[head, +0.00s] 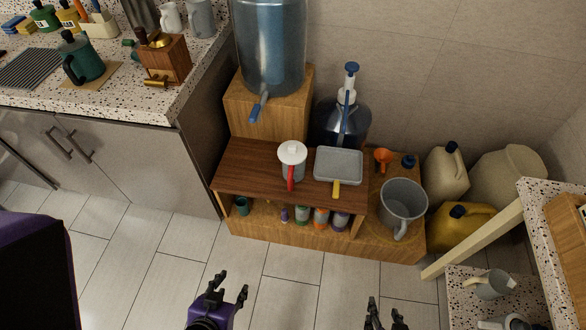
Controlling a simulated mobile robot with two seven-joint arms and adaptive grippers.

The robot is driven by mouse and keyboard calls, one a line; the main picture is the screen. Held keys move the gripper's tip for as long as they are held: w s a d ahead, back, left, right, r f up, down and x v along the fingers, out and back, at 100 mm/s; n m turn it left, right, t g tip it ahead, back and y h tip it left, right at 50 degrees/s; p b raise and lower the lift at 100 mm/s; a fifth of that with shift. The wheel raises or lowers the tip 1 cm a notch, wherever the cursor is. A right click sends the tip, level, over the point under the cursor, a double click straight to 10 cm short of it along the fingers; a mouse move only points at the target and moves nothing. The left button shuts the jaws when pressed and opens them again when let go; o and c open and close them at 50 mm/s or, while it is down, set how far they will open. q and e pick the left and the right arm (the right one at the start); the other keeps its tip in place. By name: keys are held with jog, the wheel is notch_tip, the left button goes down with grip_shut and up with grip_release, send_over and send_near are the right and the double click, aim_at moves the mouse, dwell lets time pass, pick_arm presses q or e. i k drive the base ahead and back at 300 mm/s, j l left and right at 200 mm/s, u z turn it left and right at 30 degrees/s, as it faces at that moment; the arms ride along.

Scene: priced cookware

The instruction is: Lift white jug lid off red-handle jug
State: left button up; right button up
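The white jug lid (292,150) sits on top of the red-handle jug (299,172), which stands upright on a low wooden bench. The jug's red handle (291,179) faces toward me. My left gripper (229,284) is low in the picture, in front of the bench and left of the jug, well apart from it. Its fingers are spread with nothing between them. My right gripper (386,303) is at the bottom edge, right of the jug and also apart from it. Its fingers are apart and look empty; part of it is cut off by the frame.
A grey tray with a yellow handle (338,166) stands right beside the jug. A grey pitcher (403,202) is further right. A large water bottle (268,50) and a blue pump bottle (343,118) stand behind. The tiled floor (290,285) before the bench (255,162) is clear.

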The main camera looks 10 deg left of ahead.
aim_at(289, 152)
jog(key=i, duration=1.1)
